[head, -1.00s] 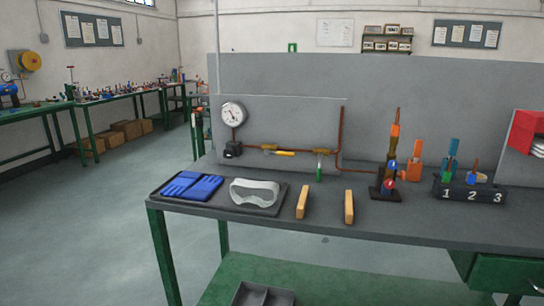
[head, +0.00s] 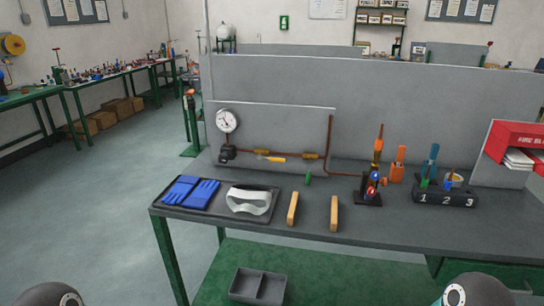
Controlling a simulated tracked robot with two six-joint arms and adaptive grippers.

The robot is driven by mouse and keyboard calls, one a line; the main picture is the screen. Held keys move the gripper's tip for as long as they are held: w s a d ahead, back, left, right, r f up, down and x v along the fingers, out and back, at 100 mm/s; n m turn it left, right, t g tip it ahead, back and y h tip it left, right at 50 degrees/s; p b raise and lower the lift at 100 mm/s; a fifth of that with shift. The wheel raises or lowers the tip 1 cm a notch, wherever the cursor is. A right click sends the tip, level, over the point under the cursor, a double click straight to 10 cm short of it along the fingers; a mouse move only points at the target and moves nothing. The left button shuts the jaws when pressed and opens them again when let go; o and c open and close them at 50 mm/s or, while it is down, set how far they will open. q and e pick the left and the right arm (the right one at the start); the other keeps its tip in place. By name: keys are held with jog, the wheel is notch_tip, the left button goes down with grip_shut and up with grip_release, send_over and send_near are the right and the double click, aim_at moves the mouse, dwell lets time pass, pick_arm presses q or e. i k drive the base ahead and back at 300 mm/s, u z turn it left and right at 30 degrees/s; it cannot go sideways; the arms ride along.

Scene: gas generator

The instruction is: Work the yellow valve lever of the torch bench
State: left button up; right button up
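The torch bench (head: 380,228) stands ahead with a grey back panel (head: 285,118). The yellow valve lever (head: 274,159) is on the copper pipe along this panel, right of the gauge. It lies nearly level, roughly along the pipe, its tip to the right. A second brass valve (head: 311,155) to its right has a green lever (head: 308,179) hanging down. A round gauge (head: 226,121) is above a black fitting (head: 227,152) at the pipe's left end. Only rounded parts of my arms show at the lower edge. Neither gripper is in view.
Blue gloves (head: 190,191) and goggles (head: 249,200) lie on a tray at the bench's left. Two wooden blocks (head: 293,208) stand before the valves. The torch (head: 370,186), a numbered holder (head: 445,196) and a red box (head: 515,140) are to the right. Floor at left is clear.

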aim_at(278, 160)
jog(key=z, duration=1.05)
jog(key=i, duration=0.15)
jog(key=u, duration=2.55)
jog(key=k, duration=1.1)
jog(key=z, duration=0.8)
jog(key=i, duration=1.05)
jog(key=z, duration=0.05)
